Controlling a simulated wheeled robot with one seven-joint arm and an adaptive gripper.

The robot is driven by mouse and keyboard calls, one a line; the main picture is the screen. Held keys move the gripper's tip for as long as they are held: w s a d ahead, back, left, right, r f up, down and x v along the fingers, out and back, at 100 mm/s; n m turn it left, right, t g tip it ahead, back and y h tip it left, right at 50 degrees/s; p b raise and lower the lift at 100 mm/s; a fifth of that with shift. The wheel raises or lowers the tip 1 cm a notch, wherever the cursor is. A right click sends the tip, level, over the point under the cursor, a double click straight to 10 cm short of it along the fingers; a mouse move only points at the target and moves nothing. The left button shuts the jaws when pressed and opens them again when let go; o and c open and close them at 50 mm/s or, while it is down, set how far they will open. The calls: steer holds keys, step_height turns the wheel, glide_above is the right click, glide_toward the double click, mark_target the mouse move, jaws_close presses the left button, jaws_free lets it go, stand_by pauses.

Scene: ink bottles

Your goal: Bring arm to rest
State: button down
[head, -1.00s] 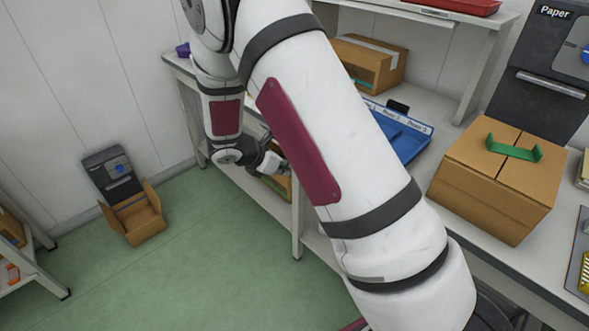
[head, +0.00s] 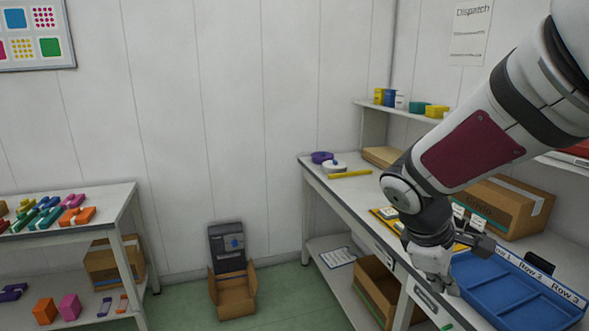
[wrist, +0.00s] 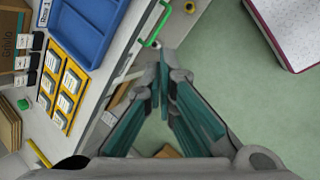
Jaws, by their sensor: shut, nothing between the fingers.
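My arm comes in from the upper right of the head view, and its end with my gripper (head: 440,288) hangs at the front edge of the right bench. The fingertips are small and partly hidden there. In the wrist view my gripper (wrist: 167,75) points down past the bench edge, with its teal-lined fingers meeting toward the tips and nothing held. Below the fingers I see green floor and part of the lower shelf.
A blue tray (head: 500,290) with row labels lies beside my gripper. A yellow holder (wrist: 70,85) stands by it. A green handle (wrist: 157,25) sits near the fingers. A cardboard box (head: 510,203) stands behind.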

steer(key=s+a+r+m+t+y+p, duration=0.1)
steer(key=s+r+m, duration=0.4)
steer(key=s, duration=0.5)
steer(key=s+a+r+m+t+y+p, duration=0.1)
steer(key=s+a+r+m+y, duration=0.3)
steer(key=s, duration=0.6)
steer(key=shift+a+r+m+t+p, duration=0.35)
steer(key=shift+a+m, duration=0.15)
steer(key=shift+a, duration=0.6)
